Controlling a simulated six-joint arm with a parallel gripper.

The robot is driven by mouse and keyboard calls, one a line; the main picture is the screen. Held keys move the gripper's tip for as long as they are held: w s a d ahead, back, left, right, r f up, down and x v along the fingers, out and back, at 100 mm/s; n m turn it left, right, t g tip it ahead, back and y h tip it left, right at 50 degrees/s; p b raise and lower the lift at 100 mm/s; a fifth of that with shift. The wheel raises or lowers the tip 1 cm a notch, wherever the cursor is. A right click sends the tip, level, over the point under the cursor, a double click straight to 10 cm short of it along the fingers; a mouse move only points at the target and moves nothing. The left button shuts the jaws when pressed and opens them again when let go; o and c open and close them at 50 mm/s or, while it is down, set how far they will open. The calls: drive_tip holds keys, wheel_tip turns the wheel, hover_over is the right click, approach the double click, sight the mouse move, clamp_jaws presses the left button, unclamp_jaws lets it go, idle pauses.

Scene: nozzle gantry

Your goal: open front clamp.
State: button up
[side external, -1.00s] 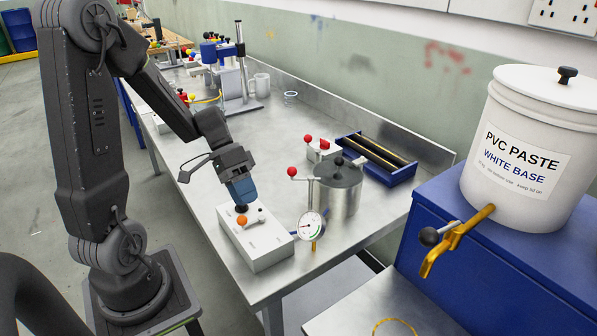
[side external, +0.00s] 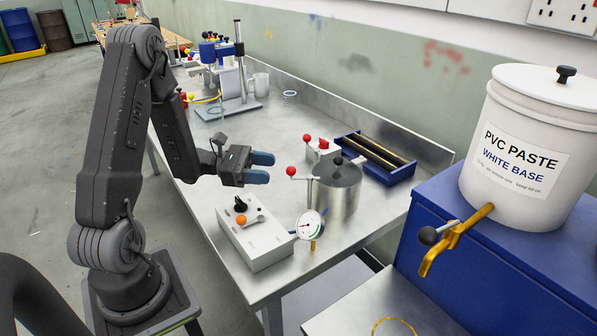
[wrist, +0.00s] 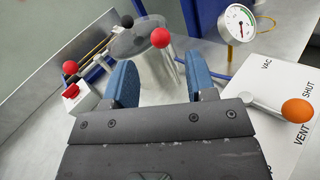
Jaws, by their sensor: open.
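A metal pot (side external: 337,191) with a lid stands on the bench. A lever with a red ball (side external: 291,171) sits at its near left side; the ball also shows in the wrist view (wrist: 160,38). A second red ball (side external: 307,138) and a red block (side external: 323,144) belong to a white unit behind the pot. I cannot tell for certain which is the front clamp. My gripper (side external: 267,167) is open and empty, level, its blue fingers pointing right towards the nearer red ball, apart from it. In the wrist view that ball appears just beyond the gap between the fingertips (wrist: 158,60).
A white control box (side external: 253,240) with a black knob (side external: 240,205) and an orange ball lever (side external: 242,220) lies below my gripper. A dial gauge (side external: 310,225) stands beside the pot. A blue tray (side external: 372,158) is behind it.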

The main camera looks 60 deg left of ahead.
sight(299, 178)
drive_tip(key=x, duration=0.8)
drive_tip(key=shift+w+d, duration=0.25)
drive_tip(key=shift+c, duration=0.3)
drive_tip(key=c, duration=0.8)
drive_tip(key=shift+c, duration=0.3)
drive_tip(key=m+g+h, duration=0.1)
drive_tip(key=m+g, duration=0.2)
drive_tip(key=g, duration=0.2)
drive_tip(key=w+a+m+g+h, duration=0.1)
drive_tip(key=m+g+h, duration=0.1)
drive_tip(key=m+g, duration=0.2)
drive_tip(key=w+m+g+h, duration=0.1)
drive_tip(key=m+g+h, duration=0.1)
drive_tip(key=m+g, duration=0.2)
drive_tip(key=shift+a+g, duration=0.25)
drive_tip(key=shift+g, duration=1.35)
drive_tip(key=shift+m+g, duration=0.3)
